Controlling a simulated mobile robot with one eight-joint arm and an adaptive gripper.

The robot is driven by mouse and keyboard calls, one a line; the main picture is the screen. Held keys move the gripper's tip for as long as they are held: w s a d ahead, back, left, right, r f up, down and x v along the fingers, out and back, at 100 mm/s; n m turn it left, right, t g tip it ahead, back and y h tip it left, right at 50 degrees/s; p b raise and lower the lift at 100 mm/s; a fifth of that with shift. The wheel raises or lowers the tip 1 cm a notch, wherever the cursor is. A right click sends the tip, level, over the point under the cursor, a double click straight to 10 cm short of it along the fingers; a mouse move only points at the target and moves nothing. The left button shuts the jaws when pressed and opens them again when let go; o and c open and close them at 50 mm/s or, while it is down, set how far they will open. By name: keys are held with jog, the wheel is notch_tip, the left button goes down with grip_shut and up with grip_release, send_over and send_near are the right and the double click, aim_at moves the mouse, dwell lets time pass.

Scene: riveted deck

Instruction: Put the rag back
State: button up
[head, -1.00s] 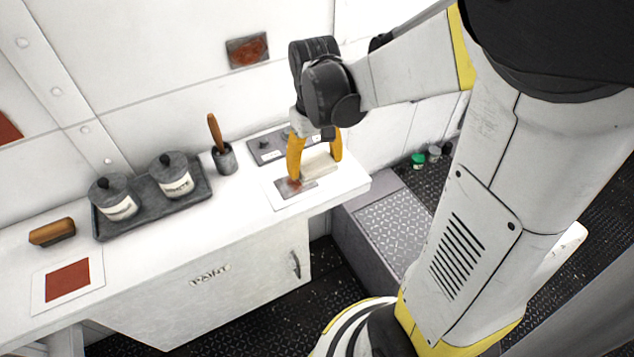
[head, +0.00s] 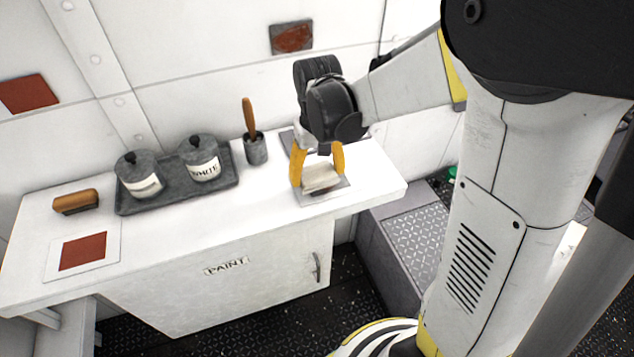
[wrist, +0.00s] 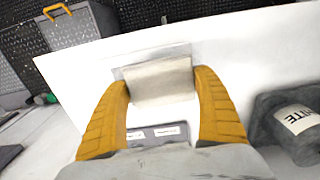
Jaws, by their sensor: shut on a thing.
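The cream folded rag (head: 321,177) is between the yellow fingers of my gripper (head: 317,180), which is shut on it. In the wrist view the rag (wrist: 160,80) spans the space between the two fingers (wrist: 162,85). It is over a small grey panel (head: 334,195) on the white counter and covers most of it. I cannot tell whether the rag presses on the panel. A flat grey tray with white labels (wrist: 157,135) lies behind, partly hidden by my gripper in the head view.
On the white counter (head: 200,225) are a dark tray (head: 128,207) with two lidded pots, a cup (head: 257,151) with a wooden-handled tool, a brown brush (head: 76,202) and a red-patched card (head: 83,252). A grey box (head: 405,230) stands right of the counter.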

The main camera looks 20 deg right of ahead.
aim_at(317, 182)
jog(key=shift+f+b, duration=0.55)
jog(key=shift+f, duration=1.05)
jog(key=shift+f, duration=0.1)
jog(key=o, duration=1.2)
